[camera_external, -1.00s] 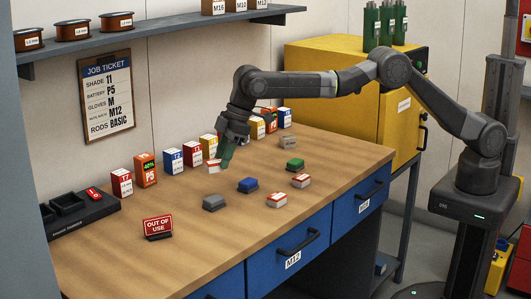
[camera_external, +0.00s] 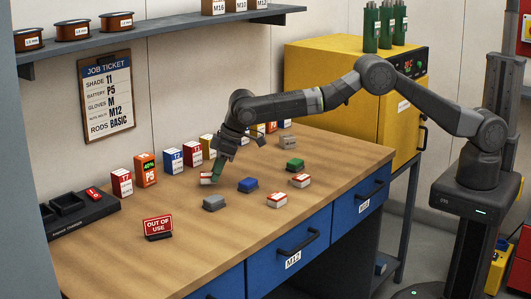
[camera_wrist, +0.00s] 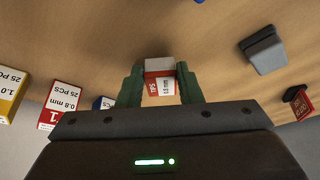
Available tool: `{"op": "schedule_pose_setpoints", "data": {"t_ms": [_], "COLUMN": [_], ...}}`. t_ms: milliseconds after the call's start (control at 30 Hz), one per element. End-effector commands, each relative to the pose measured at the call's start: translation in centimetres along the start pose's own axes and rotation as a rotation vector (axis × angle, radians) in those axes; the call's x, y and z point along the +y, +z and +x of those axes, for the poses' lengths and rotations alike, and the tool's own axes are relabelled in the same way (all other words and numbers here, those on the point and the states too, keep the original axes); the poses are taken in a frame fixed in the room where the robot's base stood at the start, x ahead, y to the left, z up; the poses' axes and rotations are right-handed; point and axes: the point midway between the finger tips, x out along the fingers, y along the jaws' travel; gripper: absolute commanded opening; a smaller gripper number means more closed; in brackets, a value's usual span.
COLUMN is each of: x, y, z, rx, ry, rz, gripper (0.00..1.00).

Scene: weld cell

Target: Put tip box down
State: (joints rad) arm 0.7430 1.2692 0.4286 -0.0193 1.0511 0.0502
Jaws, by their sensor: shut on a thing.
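The tip box is a small red and white box (camera_wrist: 160,83) marked "TIPS" and "1.0 mm" in the wrist view. My gripper (camera_wrist: 160,88) is shut on it, with one green finger on each side. In the external view the box (camera_external: 206,178) shows at the tip of my gripper (camera_external: 213,178), low over the wooden bench top (camera_external: 150,227) in front of the row of upright boxes. I cannot tell whether its underside touches the bench.
A grey block (camera_external: 214,203), a blue block (camera_external: 247,185), a green block (camera_external: 295,165) and red-white boxes (camera_external: 277,200) lie nearby. An "OUT OF USE" sign (camera_external: 158,227) stands at the front left.

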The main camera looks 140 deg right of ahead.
Motion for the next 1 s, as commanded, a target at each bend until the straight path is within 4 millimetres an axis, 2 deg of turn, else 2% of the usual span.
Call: {"op": "schedule_pose_setpoints", "data": {"t_ms": [100, 433, 467, 567, 833, 1000], "x": [0.0, 0.0, 0.0, 0.0, 0.0, 0.0], "y": [0.4, 0.6, 0.6, 0.6, 0.5, 0.4], "z": [1.0, 1.5, 1.4, 1.4, 1.3, 0.3], "rx": [0.000, 0.001, 0.000, 0.000, 0.001, 0.003], "ry": [0.000, 0.000, 0.000, 0.000, 0.000, 0.000], "rz": [0.000, 0.000, 0.000, 0.000, 0.000, 0.000], "gripper": [0.08, 0.08, 0.36, 0.54, 0.54, 0.54]}}
